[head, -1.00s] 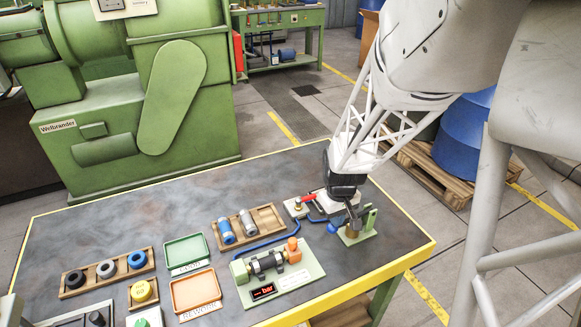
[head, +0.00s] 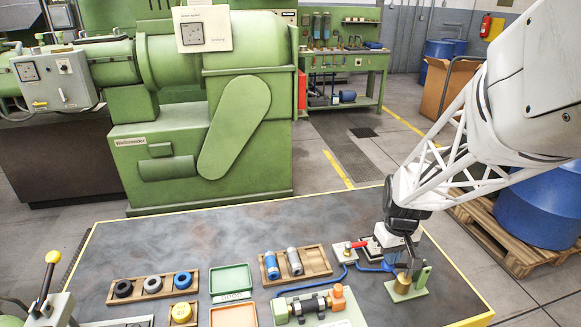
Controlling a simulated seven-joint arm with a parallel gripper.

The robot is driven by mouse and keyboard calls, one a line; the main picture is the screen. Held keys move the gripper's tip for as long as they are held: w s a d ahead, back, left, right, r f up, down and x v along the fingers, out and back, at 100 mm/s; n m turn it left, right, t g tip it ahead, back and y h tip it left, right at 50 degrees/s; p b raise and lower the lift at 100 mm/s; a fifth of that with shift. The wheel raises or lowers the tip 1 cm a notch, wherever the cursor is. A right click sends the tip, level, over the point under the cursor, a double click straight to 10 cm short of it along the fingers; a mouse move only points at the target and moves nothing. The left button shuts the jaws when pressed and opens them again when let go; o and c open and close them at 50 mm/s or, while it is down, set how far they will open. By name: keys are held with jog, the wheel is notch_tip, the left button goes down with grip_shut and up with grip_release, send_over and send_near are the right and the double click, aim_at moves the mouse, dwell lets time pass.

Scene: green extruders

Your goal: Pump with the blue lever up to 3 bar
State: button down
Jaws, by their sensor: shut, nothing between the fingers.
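My gripper (head: 411,262) is at the right end of the dark table, pointing down over a small pump with a green bracket (head: 422,279) and a brass cylinder (head: 402,285). Its fingers are shut and partly merge with the pump's outline. A blue part (head: 391,259) shows just left of the fingers, partly hidden behind them; I cannot tell if they touch it. A blue hose (head: 370,268) runs left from the pump. A green plate with a dark shaft and orange cap (head: 338,291) lies to the left. No pressure reading is in view.
A red-handled valve (head: 358,244) stands close left of my gripper. A wooden tray (head: 318,262) holds a blue and a grey cylinder. A ring tray (head: 155,287), a green tray (head: 231,279) and an orange tray (head: 234,315) lie further left. The table's back is clear.

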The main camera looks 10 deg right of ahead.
aim_at(387, 269)
jog(key=shift+f, duration=0.1)
notch_tip(387, 269, down, 6)
jog(key=shift+r, duration=0.15)
dwell(0.8)
jog(key=shift+r, duration=2.95)
jog(key=shift+f, duration=0.15)
